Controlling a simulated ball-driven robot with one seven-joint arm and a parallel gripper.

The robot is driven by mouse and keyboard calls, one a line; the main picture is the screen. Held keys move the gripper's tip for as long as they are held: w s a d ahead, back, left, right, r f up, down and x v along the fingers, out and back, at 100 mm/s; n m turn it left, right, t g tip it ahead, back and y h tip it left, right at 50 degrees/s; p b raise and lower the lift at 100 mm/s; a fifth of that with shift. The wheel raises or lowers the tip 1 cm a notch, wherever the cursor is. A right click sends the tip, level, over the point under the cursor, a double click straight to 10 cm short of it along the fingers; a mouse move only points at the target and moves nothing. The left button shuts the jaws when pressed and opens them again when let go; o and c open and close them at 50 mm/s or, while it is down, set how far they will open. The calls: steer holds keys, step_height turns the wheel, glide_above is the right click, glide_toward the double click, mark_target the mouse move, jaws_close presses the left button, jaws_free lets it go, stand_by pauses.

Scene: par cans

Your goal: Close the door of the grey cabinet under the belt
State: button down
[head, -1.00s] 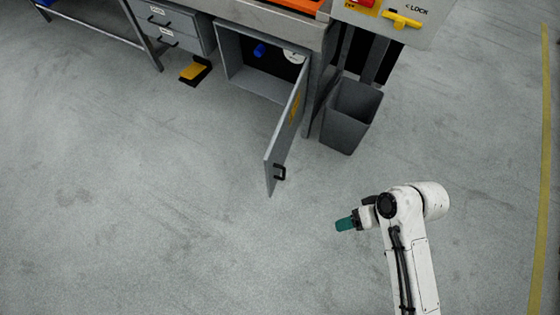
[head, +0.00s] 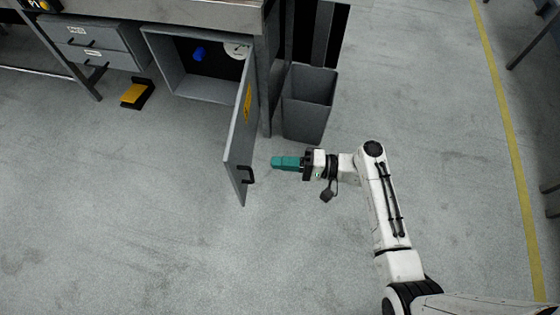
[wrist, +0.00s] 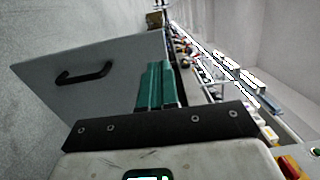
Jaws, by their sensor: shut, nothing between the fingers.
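The grey cabinet (head: 176,84) stands under the belt, with its door (head: 241,135) swung wide open toward me. The door has a black handle (head: 247,175) near its free edge and a yellow label. Inside the cabinet are a blue item (head: 198,54) and a white disc (head: 237,50). My gripper (head: 273,162), with teal fingers, is shut and empty. In the head view it is just right of the door, on the handle side, with a small gap. In the wrist view the door (wrist: 110,75) and handle (wrist: 84,75) lie left of and beyond my fingers (wrist: 155,85).
A dark grey bin (head: 307,105) stands right of the cabinet, behind my gripper. A yellow-and-black pedal (head: 134,95) lies on the floor left of the cabinet, near the grey drawers (head: 95,45). The floor in front of the door is clear.

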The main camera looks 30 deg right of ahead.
mark_target(229, 159)
steer(key=x, duration=1.1)
steer(key=shift+b, duration=0.35)
steer(key=shift+a, duration=0.1)
